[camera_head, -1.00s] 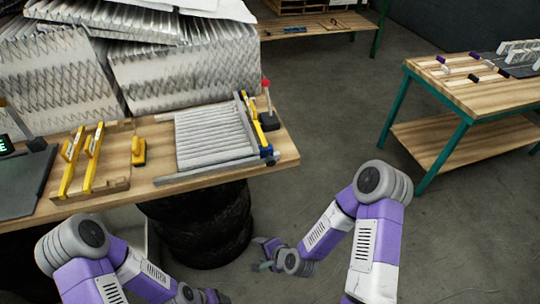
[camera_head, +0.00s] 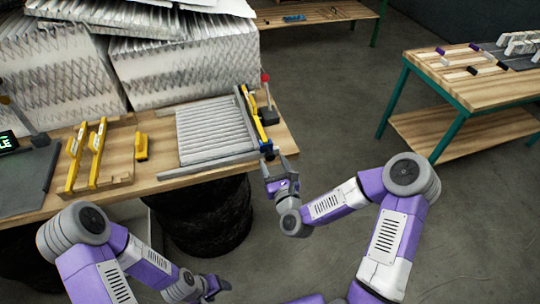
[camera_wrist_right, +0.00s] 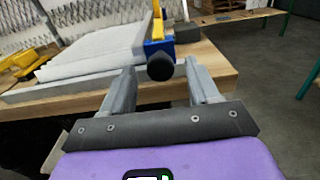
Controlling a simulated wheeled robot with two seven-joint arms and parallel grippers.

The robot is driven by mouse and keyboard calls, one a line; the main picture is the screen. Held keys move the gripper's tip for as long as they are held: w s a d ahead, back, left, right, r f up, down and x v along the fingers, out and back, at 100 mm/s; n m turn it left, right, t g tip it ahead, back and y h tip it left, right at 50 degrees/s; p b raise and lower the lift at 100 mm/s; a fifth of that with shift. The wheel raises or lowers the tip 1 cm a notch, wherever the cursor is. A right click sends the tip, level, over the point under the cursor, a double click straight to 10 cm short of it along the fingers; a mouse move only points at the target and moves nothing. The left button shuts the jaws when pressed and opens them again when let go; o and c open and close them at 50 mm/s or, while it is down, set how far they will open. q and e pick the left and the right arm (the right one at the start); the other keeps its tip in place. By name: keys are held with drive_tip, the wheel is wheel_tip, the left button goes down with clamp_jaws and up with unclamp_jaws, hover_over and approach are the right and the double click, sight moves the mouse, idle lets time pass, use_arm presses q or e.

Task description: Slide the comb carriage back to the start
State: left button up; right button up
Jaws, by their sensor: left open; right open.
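The comb carriage (camera_head: 249,114) is a yellow bar with blue end blocks, at the right end of the pleated white filter pack (camera_head: 214,130). Its near blue block shows in the right wrist view (camera_wrist_right: 153,46), with a round black knob (camera_wrist_right: 160,67) facing me. My right gripper (camera_head: 277,168) is open and empty just in front of that end. In the right wrist view the knob appears between its fingertips; I cannot tell whether they touch it. My left gripper (camera_head: 214,287) is open and low in front of the bench, away from the carriage.
The wooden bench (camera_head: 120,200) also holds yellow bars in a wooden rack (camera_head: 88,155), a small yellow block (camera_head: 141,146) and stacked filters (camera_head: 180,72). A red-topped post (camera_head: 266,95) stands right of the carriage. Another table (camera_head: 470,85) is at the right, with open floor between.

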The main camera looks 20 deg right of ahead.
sight(271, 158)
drive_tip(key=shift+w+a, duration=0.1)
drive_tip(key=shift+w, duration=1.75)
clamp_jaws()
